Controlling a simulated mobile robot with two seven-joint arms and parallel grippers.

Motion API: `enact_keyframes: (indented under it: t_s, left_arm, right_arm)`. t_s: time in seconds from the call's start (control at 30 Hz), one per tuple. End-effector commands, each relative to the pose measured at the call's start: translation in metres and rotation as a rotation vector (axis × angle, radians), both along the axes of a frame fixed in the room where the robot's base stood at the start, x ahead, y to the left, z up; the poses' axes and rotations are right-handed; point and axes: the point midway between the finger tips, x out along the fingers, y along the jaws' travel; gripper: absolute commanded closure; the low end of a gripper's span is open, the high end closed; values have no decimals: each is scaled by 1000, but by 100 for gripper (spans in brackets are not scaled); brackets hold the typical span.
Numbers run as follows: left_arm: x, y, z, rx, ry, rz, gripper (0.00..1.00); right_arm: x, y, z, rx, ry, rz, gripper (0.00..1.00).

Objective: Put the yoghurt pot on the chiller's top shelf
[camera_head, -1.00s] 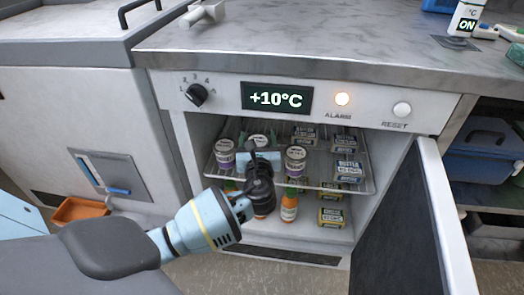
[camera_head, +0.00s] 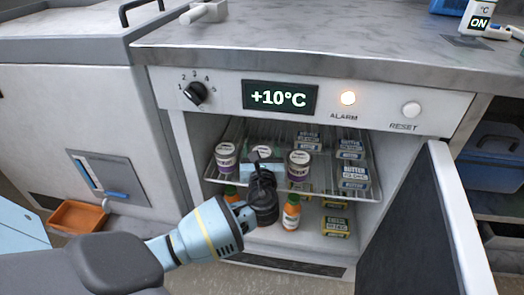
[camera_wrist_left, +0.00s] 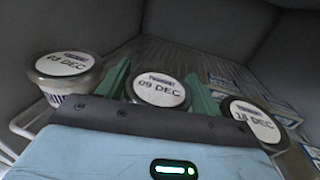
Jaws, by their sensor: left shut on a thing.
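The yoghurt pot (camera_wrist_left: 158,88), with a white lid reading 09 DEC, is between the green fingers of my left gripper (camera_wrist_left: 160,84) in the left wrist view. My left gripper is shut on it. In the head view the pot (camera_head: 265,153) shows only its lid behind my gripper (camera_head: 258,165), inside the open chiller (camera_head: 360,222) at the top wire shelf (camera_head: 335,190). It looks upright. My wrist hides its base, so I cannot tell whether it touches the shelf. My right gripper is not in view.
Similar pots stand left (camera_head: 225,160) and right (camera_head: 299,165) of the held pot. Butter packs (camera_head: 353,177) line the shelf's right side. The chiller door (camera_head: 425,225) stands open at right. The display reads +10°C.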

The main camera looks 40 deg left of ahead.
Motion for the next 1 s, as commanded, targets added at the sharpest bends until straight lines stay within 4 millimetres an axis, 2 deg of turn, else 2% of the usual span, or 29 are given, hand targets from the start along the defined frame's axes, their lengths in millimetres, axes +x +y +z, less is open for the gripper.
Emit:
enact_keyframes:
  t_s: [0.03,0.07,0.2,0.57,0.73,1.0]
  left_arm:
    - [0,0,-2,0,0,0,65]
    - [0,0,-2,-1,1,0,30]
    - [0,0,-2,-1,1,0,12]
    - [-1,-1,2,-1,0,-1,12]
    - [-17,-17,3,-3,2,-3,12]
    - [-57,-54,3,-4,0,-3,12]
  right_arm:
    - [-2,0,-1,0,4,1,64]
    - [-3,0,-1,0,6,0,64]
    - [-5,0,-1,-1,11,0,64]
    - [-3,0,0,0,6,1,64]
    - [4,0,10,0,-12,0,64]
    - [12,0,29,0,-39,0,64]
